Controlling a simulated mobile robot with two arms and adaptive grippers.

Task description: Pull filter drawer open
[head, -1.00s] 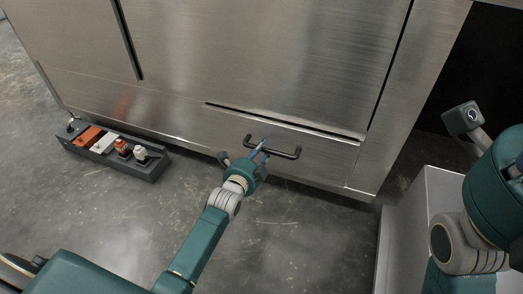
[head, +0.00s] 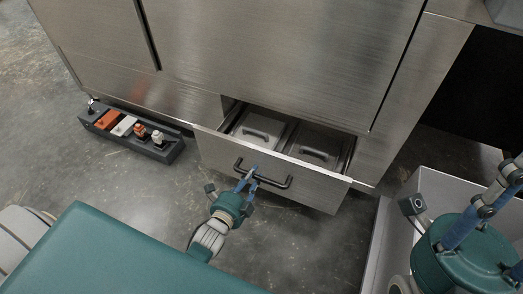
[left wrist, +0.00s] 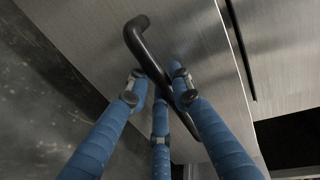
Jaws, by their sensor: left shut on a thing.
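The filter drawer (head: 305,188) stands partly out of the bottom of the steel cabinet. Two grey filters with handles, a left one (head: 258,128) and a right one (head: 316,148), show inside it. My left gripper (head: 246,178) is shut on the dark bar handle (head: 276,184) on the drawer front. In the left wrist view its blue fingers (left wrist: 158,92) lie around the handle (left wrist: 146,50). My right gripper (head: 494,190) is at the right edge, away from the drawer; its fingertips are not clear enough to tell its state.
The steel cabinet (head: 275,50) fills the back. A dark grey tray (head: 163,152) with orange, white and other small items lies on the floor at the left. A light grey box-like surface (head: 455,185) stands at the right. Bare floor (head: 290,235) lies before the drawer.

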